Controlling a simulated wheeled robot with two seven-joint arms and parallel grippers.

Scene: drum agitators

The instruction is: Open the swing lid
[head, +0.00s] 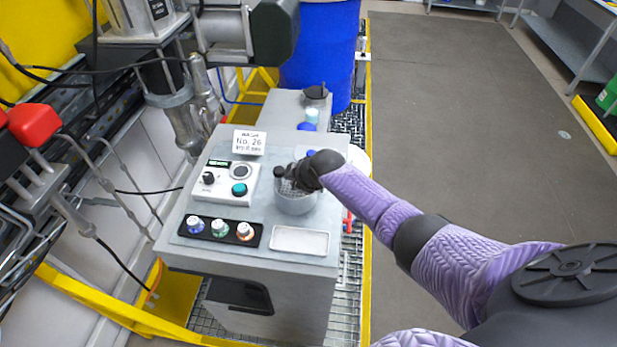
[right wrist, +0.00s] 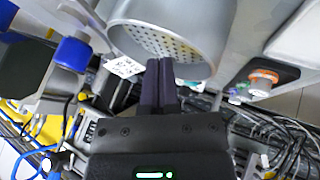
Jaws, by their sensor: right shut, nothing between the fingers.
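A round grey metal cup (head: 295,203) is set in the top of the grey cabinet, to the right of its control box. In the right wrist view the cup (right wrist: 215,22) shows a perforated plate (right wrist: 168,42) inside its rim; I cannot tell whether this plate is the swing lid. My right gripper (head: 287,178) is over the cup in the head view and partly hides it. In the right wrist view its two dark fingers (right wrist: 160,65) are shut, empty, with the tips overlapping the plate's edge; contact is unclear. My left gripper is not in view.
The cabinet top carries a control box (head: 222,183), a row of knobs (head: 219,231), a pale tray (head: 300,240), a No. 26 sign (head: 249,143) and small bottles (head: 311,116) behind. A blue drum (head: 322,45) stands beyond. Open floor (head: 470,130) lies right.

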